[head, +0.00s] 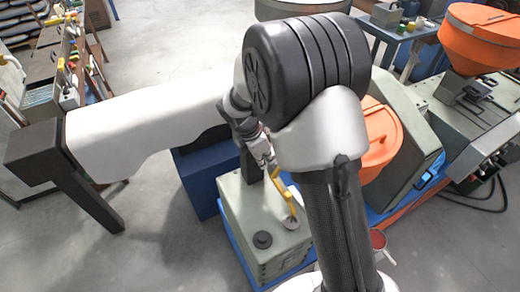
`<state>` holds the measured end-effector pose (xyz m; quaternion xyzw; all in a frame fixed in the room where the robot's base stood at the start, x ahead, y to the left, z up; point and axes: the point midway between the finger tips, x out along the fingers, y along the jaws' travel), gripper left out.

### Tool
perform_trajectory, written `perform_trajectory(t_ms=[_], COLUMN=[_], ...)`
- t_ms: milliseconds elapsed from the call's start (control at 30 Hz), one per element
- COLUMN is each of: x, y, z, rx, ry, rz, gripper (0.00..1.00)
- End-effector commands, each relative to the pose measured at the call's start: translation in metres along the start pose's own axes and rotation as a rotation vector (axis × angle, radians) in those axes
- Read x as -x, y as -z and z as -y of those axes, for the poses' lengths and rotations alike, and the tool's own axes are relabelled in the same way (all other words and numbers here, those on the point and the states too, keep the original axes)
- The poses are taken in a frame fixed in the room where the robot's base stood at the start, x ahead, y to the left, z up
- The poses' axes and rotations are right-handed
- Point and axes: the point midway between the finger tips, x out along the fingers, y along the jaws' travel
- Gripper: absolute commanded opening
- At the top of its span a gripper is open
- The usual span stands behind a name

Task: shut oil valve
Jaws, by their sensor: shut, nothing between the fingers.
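A yellow lever handle (284,189), which looks like the oil valve, stands tilted above a round grey fitting (291,223) on top of a pale green tank (237,205). My gripper (270,167) is shut and empty at the upper end of the yellow lever. I cannot tell whether the fingers touch it. My own arm hides the right side of the tank and part of the area behind the lever.
A black round cap (262,239) sits on the tank top. A dark blue box (197,180) stands behind the tank. Orange-lidded machinery (380,140) is at the right. A red-topped can (378,240) is at lower right. Grey floor (165,235) at the left is clear.

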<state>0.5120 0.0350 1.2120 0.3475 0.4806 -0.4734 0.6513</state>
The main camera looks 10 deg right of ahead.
Motion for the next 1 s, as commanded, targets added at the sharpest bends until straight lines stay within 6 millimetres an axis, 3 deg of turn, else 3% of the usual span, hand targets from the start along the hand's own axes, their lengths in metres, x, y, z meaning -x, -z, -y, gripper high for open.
perform_trajectory(t_ms=[100,300,1000], x=[-0.012,-0.022,-0.020], y=[-0.016,-0.027,-0.029], z=[0.000,0.000,0.000], rx=[-0.003,-0.003,-0.003], ry=[0.001,-0.001,-0.002], rz=[0.001,0.000,-0.048], gripper=[0.00,0.00,0.00])
